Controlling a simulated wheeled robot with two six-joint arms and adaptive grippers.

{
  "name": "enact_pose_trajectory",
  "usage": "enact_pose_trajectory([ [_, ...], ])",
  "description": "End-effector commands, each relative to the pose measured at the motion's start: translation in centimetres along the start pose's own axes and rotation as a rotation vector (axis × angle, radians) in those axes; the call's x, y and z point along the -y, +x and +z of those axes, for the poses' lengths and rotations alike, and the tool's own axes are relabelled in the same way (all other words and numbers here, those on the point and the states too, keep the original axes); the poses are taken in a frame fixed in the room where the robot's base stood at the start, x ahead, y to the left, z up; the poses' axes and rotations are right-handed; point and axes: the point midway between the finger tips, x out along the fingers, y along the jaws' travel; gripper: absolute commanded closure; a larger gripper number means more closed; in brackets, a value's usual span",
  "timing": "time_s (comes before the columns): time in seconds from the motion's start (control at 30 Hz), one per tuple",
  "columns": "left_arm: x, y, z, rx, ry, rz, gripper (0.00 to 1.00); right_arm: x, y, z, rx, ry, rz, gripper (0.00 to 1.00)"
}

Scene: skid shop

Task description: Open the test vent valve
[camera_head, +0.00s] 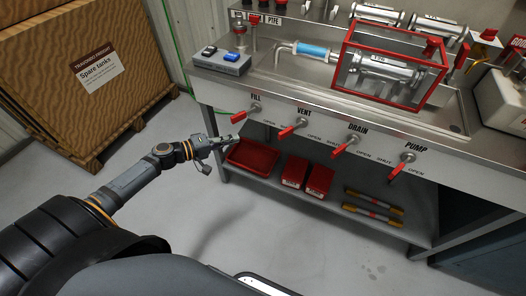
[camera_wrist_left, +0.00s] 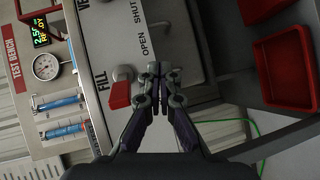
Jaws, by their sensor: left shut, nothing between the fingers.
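The vent valve is a red lever (camera_head: 288,131) on a grey hub under the VENT label on the bench's front panel. Its lever slants down to the left in the head view. My left gripper (camera_head: 242,141) is shut and empty, below the panel between the FILL and VENT levers, apart from the vent lever. In the left wrist view my shut fingertips (camera_wrist_left: 160,70) are beside the red FILL lever (camera_wrist_left: 120,95). Only part of the VENT label shows at that view's top edge; the vent lever cannot be made out there. My right gripper is not in view.
The FILL lever (camera_head: 238,116) is left of the vent lever; the DRAIN (camera_head: 345,145) and PUMP (camera_head: 398,168) levers are to its right. Red bins (camera_head: 252,157) stand on the shelf (camera_head: 330,207) below. A wooden crate (camera_head: 75,70) is at the left. The floor in front is clear.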

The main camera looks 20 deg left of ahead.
Motion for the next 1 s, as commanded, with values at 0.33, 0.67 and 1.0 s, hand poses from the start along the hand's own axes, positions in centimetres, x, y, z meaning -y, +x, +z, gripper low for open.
enact_pose_trajectory([
  [0.33, -6.2, 1.1, 2.4, 0.112, -0.113, 0.232, 1.0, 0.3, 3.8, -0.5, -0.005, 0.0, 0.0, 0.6],
  [0.67, -6.3, 1.3, 2.3, 0.111, -0.115, 0.234, 1.0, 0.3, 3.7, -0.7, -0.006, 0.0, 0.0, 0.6],
  [1.0, -7.3, 5.6, 2.7, 0.109, -0.115, 0.242, 1.0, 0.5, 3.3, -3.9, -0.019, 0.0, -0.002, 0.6],
])
